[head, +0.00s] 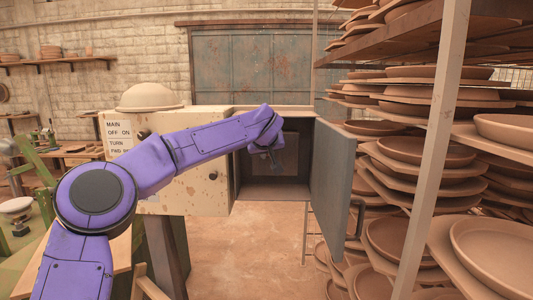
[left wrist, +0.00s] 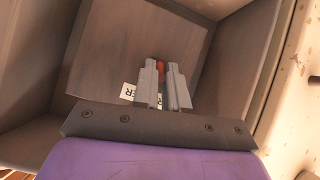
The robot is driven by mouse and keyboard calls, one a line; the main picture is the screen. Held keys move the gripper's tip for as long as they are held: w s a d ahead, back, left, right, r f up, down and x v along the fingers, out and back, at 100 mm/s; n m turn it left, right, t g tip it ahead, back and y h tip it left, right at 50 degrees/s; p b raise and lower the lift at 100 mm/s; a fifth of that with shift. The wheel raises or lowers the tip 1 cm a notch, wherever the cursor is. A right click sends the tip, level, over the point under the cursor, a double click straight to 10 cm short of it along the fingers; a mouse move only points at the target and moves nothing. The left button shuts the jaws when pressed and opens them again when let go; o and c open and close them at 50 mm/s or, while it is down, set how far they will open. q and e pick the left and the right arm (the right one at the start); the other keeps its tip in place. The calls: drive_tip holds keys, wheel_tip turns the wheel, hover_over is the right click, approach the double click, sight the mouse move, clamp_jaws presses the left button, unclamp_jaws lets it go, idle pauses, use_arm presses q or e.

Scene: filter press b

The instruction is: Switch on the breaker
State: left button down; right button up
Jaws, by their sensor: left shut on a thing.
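The breaker's red lever (left wrist: 160,65) shows as a small red piece between my fingertips in the left wrist view. A white label (left wrist: 128,91) with partly hidden letters sits beside it on the panel (left wrist: 120,50) at the back of the open box. My left gripper (head: 273,160) reaches into this box (head: 275,192) in the head view, and its jaws (left wrist: 162,68) are shut on the lever. The fingers hide most of the breaker, so its on or off position cannot be told. My right gripper is out of view.
The box's grey door (head: 332,180) stands open to the right. A cream front panel (head: 180,190) with printed words is left of the opening, partly behind my arm. Racks of clay plates (head: 415,155) crowd the right side. Bare floor (head: 260,245) lies below the box.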

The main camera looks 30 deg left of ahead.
use_arm(q)
drive_tip(key=c, duration=1.2)
unclamp_jaws()
drive_tip(key=shift+o, duration=0.2)
drive_tip(key=b+v, duration=0.3)
drive_tip(key=v, duration=0.7)
drive_tip(key=shift+d, duration=0.2)
drive_tip(key=shift+s+r, duration=0.1)
drive_tip(key=shift+s, duration=0.05)
